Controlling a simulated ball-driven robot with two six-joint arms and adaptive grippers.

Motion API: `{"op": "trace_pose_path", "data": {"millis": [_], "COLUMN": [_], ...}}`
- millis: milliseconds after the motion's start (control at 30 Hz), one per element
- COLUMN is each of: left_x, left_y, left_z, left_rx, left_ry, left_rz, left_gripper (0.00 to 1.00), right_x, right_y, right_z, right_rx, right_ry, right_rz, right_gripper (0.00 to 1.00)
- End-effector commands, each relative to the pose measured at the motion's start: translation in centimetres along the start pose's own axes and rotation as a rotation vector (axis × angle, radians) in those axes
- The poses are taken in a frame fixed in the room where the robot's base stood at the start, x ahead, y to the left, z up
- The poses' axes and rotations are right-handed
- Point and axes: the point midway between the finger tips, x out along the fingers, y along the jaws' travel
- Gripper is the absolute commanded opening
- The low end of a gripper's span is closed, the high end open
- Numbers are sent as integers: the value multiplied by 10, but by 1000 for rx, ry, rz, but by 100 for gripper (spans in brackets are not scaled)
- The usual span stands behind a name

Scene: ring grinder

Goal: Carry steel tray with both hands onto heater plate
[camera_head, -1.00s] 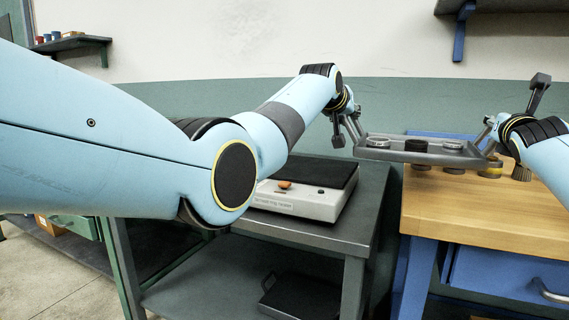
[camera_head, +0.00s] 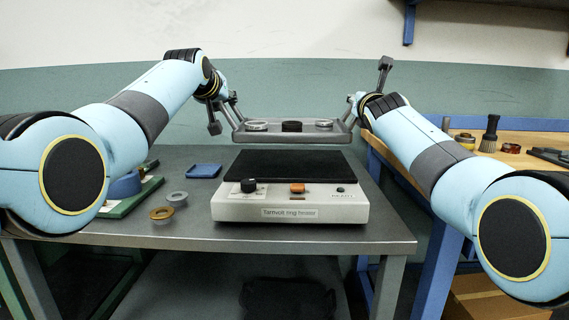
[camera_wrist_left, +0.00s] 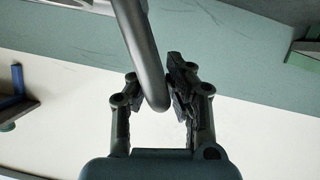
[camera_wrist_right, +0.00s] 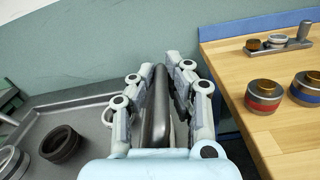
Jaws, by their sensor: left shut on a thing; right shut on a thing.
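The steel tray (camera_head: 291,137) hangs level between my two grippers in the head view, above and slightly behind the heater plate (camera_head: 290,165). The plate is the dark top of a light grey ring heater (camera_head: 290,206). Two silvery rings and a black ring (camera_head: 292,126) lie on the tray. My left gripper (camera_head: 237,120) is shut on the tray's left handle, which shows as a grey bar in the left wrist view (camera_wrist_left: 148,70). My right gripper (camera_head: 355,110) is shut on the right handle, seen dark between its fingers in the right wrist view (camera_wrist_right: 157,110).
The heater stands on a dark grey table (camera_head: 370,232). Left of it are a blue square dish (camera_head: 204,171), small rings (camera_head: 162,214) and a green-based item (camera_head: 131,196). A wooden-topped bench (camera_head: 470,160) with a brush (camera_head: 489,133) stands at the right.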

Motion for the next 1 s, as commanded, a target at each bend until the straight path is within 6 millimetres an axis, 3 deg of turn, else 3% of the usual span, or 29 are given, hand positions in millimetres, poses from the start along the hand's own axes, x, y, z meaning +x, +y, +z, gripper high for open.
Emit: {"op": "trace_pose_path", "data": {"millis": [567,1000], "left_x": [0,14], "left_y": [-4,-11], "left_z": [0,30], "left_rx": [3,2], "left_ry": [4,-9], "left_rz": [-6,-9], "left_gripper": [0,0], "right_x": [0,1], "right_y": [-4,-10], "right_z": [0,-34], "right_rx": [-5,-5], "right_ry": [-2,12], "right_rz": [-5,-7], "right_gripper": [0,0]}}
